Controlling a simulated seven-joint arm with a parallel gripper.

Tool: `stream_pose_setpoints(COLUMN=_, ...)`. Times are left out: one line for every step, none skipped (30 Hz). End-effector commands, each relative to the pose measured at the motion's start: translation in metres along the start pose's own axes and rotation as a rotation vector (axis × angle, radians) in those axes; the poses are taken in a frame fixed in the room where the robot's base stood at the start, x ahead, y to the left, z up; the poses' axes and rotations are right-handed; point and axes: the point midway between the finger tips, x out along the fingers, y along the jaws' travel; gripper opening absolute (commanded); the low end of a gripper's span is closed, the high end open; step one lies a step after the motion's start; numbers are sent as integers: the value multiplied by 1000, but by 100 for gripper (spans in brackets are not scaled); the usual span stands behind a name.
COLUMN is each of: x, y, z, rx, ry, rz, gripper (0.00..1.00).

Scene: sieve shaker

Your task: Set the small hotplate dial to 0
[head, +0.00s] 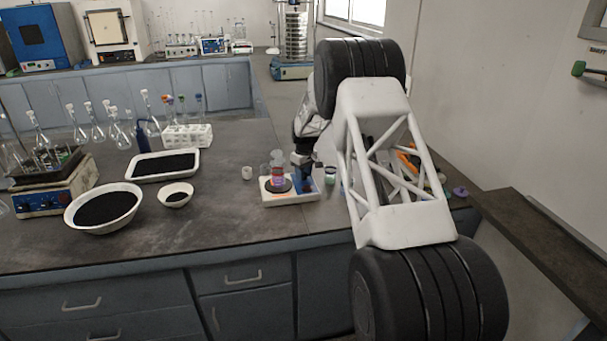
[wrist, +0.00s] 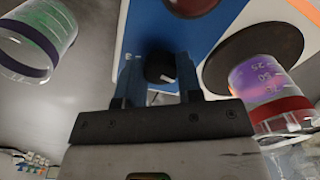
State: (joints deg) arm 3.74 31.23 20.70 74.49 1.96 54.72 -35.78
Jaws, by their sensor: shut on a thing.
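The small hotplate (head: 287,195) stands on the bench near its front edge, with a white body and a blue panel on its right. A beaker of pink-purple liquid (head: 279,172) stands on its dark round plate. In the wrist view the blue panel (wrist: 205,40) shows a dark dial (wrist: 160,68) with a light mark. My gripper (wrist: 161,78) has its two fingers on either side of the dial, shut on it. In the head view my gripper (head: 304,178) is over the panel. The scale around the dial is mostly hidden, so I cannot read its setting.
The purple beaker (wrist: 262,85) is close right of my gripper in the wrist view. A glass with green contents (wrist: 38,38) is to the left. Bare bench lies between bowl and small hotplate.

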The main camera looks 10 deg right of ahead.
Motion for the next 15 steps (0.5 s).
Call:
stream_pose_setpoints(x=-1, y=0, z=0, rx=-1, ry=1, rz=1, gripper=10)
stream_pose_setpoints(x=-1, y=0, z=0, rx=-1, ry=1, rz=1, gripper=10)
stream_pose_setpoints(x=-1, y=0, z=0, rx=-1, ry=1, rz=1, gripper=10)
stream_pose_setpoints(x=-1, y=0, z=0, rx=-1, ry=1, rz=1, gripper=10)
stream_pose_setpoints(x=-1, y=0, z=0, rx=0, ry=1, rz=1, gripper=10)
stream_pose_setpoints(x=-1, y=0, z=0, rx=0, ry=1, rz=1, gripper=10)
stream_pose_setpoints(x=-1, y=0, z=0, rx=0, ry=1, rz=1, gripper=10)
stream_pose_setpoints(x=-1, y=0, z=0, rx=0, ry=1, rz=1, gripper=10)
stream_pose_setpoints(x=-1, y=0, z=0, rx=0, ry=1, rz=1, gripper=40)
stream_pose_setpoints(x=-1, y=0, z=0, rx=0, ry=1, rz=1, gripper=44)
stream_pose_setpoints(x=-1, y=0, z=0, rx=0, ry=1, rz=1, gripper=49)
stream_pose_setpoints(x=0, y=0, z=0, rx=0, ry=1, rz=0, gripper=55)
stream_pose_setpoints(x=0, y=0, z=0, rx=0, ry=1, rz=0, gripper=59)
stream_pose_setpoints(x=0, y=0, z=0, rx=0, ry=1, rz=0, gripper=59)
stream_pose_setpoints(x=0, y=0, z=0, rx=0, ry=0, rz=0, gripper=59)
